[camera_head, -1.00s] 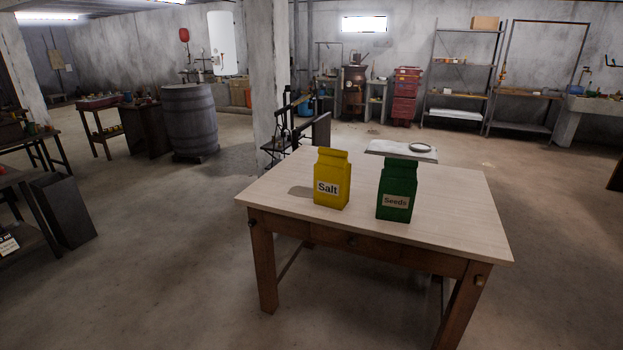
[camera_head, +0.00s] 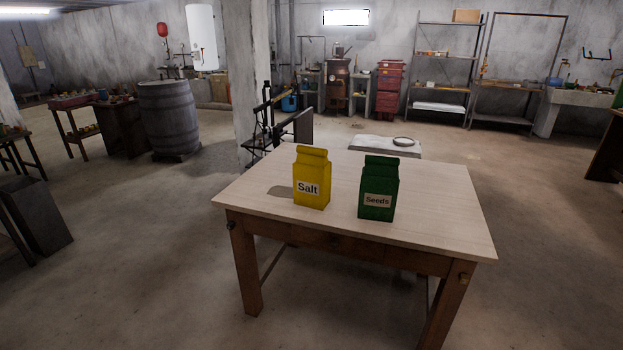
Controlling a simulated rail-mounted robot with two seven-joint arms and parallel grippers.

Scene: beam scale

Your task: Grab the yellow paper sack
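The yellow paper sack (camera_head: 311,172), labelled "Salt", stands upright on the wooden table (camera_head: 430,215), near the middle of its top. A green sack (camera_head: 378,183), labelled "Seeds", stands upright just to its right, with a narrow gap between them. Neither of my grippers is in view. Nothing covers the yellow sack.
A beam scale (camera_head: 268,125) stands behind the table's back left, with a pale platform (camera_head: 372,144) behind the table. A barrel (camera_head: 168,118) stands at the left and a dark bin (camera_head: 37,215) at the far left. The floor around the table's front is clear.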

